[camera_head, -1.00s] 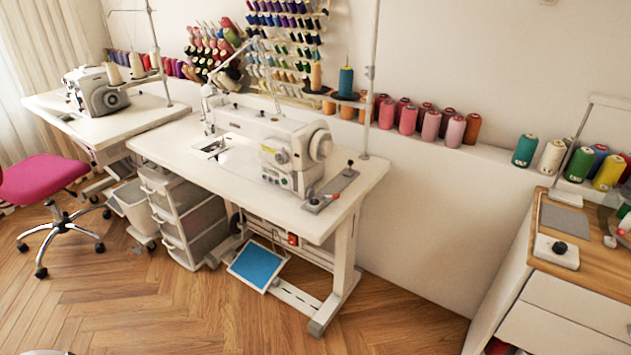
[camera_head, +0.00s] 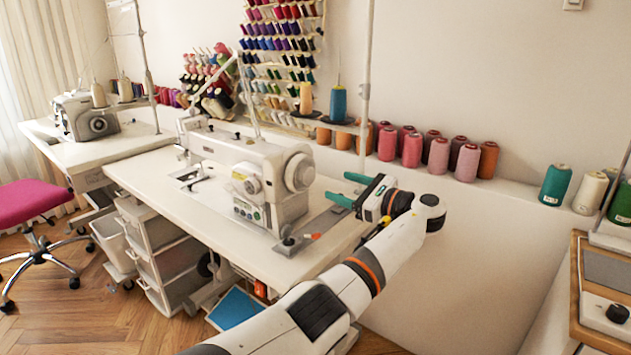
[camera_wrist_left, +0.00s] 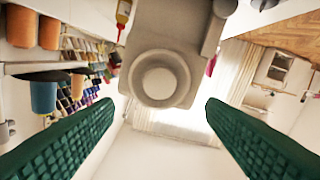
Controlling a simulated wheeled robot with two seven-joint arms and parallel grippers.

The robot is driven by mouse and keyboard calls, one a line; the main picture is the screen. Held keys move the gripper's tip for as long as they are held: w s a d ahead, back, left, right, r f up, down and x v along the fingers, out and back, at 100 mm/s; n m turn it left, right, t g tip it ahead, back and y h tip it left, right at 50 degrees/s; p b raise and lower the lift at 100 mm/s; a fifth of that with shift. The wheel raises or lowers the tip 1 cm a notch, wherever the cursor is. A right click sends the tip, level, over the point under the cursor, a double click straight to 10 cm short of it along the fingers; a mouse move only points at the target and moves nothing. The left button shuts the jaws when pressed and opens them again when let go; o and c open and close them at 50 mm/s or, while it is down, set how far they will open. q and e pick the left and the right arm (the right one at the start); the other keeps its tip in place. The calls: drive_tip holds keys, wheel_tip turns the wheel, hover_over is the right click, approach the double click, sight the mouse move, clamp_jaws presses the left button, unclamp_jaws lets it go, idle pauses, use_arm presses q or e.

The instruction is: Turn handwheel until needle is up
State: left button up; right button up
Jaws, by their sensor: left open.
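The white sewing machine (camera_head: 235,175) stands on the white table (camera_head: 140,178). Its round handwheel (camera_head: 299,172) is on the machine's right end. In the left wrist view the handwheel (camera_wrist_left: 159,80) is face-on, ahead of and between the two green fingers. My left gripper (camera_head: 342,188) is open and empty, its fingers pointing left toward the handwheel with a gap between. The needle area (camera_head: 190,172) is at the machine's left end, too small to tell the needle's height. My right gripper is not in view.
A thread stand pole (camera_head: 365,80) rises behind my gripper. Several thread cones (camera_head: 412,150) line the ledge behind the table. A second sewing machine (camera_head: 88,115) stands at left, near a pink chair (camera_head: 25,203).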

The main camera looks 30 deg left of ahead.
sight(310, 176)
use_arm(q)
drive_tip(key=a, duration=0.9)
drive_tip(key=shift+w+b, duration=0.3)
drive_tip(key=shift+w, duration=0.1)
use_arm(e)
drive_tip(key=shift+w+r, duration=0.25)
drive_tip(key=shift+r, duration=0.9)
use_arm(q)
drive_tip(key=shift+d, duration=0.1)
drive_tip(key=c, duration=1)
drive_tip(key=shift+n, duration=0.3)
